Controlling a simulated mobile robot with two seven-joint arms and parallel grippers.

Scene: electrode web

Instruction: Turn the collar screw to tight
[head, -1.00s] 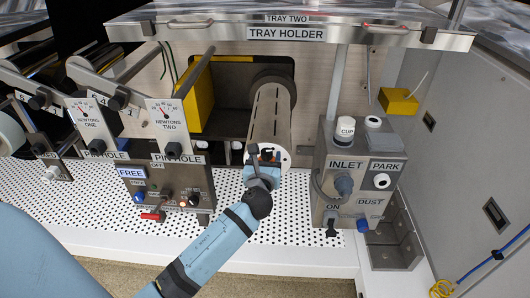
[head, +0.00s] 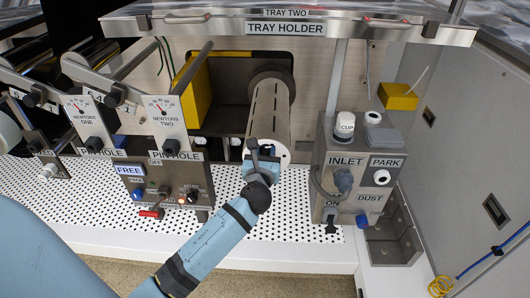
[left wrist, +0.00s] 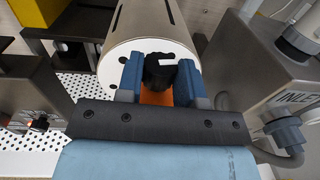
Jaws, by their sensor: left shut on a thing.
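The collar screw is a black knob (left wrist: 160,70) with a small white mark, at the end of a pale slotted roller (head: 271,112). In the left wrist view the roller's white end face (left wrist: 185,50) lies right behind the knob. My left gripper (head: 261,160) is at the front end of the roller. In the left wrist view its two blue fingers (left wrist: 159,80) stand on either side of the knob, shut on it. An orange part (left wrist: 156,98) shows below the knob between the fingers. The tight mark cannot be read. My right gripper is not in view.
A grey box labelled INLET and PARK (head: 330,180) stands close on the right, with a hose and knobs. A control panel labelled FREE (head: 170,195) with a red lever stands on the left. The tray holder (head: 290,29) overhangs above. The perforated white deck (head: 285,222) is bare in front.

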